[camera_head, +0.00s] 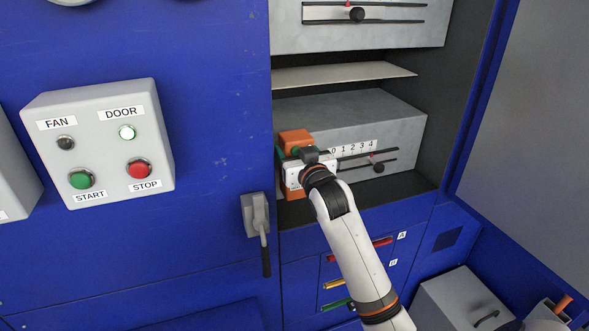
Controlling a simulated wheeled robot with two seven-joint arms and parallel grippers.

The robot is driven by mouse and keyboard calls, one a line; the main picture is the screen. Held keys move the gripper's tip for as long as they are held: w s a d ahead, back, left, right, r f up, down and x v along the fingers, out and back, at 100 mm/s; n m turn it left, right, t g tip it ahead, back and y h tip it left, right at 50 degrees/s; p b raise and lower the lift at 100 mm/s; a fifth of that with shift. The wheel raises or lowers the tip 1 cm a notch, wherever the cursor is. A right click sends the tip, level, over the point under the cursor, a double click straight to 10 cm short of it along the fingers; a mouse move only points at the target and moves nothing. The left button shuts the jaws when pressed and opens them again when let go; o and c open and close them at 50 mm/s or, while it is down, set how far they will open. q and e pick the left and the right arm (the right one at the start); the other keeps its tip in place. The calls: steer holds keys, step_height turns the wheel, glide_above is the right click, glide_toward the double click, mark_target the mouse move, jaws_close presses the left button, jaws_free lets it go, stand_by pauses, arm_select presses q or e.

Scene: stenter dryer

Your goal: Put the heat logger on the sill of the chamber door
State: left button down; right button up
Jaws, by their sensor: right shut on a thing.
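The heat logger appears to be the orange block with a white face (294,139), at the left side of the open chamber in the head view. My right gripper (303,158) is shut on it, and gripper and wrist hide part of its front. The orange shows above and below the gripper. The sill (405,193) is the dark ledge along the bottom of the chamber opening. The logger is in front of a grey box, close above the sill's left end; I cannot tell whether it touches. The chamber door (530,120) stands open at the right. My left gripper is not in view.
The grey box (385,110) has a numbered scale and slider. A thin shelf (345,73) is above it. A handle (259,228) sticks out left of the opening. A control box (100,140) has a lit DOOR lamp. Coloured slots (335,283) and a grey bin (465,300) are below.

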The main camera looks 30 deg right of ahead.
steer(key=f, duration=0.3)
steer(key=shift+w+d+f+p, duration=0.1)
steer(key=shift+w+p, duration=0.1)
steer(key=shift+p, duration=0.1)
step_height(320, 180, down, 3)
steer(key=shift+r+p, duration=0.2)
steer(key=shift+p, duration=0.15)
steer(key=shift+w+f+p, duration=0.25)
steer(key=shift+f+p, duration=0.1)
steer(key=shift+f, duration=0.15)
steer(key=shift+f, duration=0.25)
steer(key=o, duration=1.2)
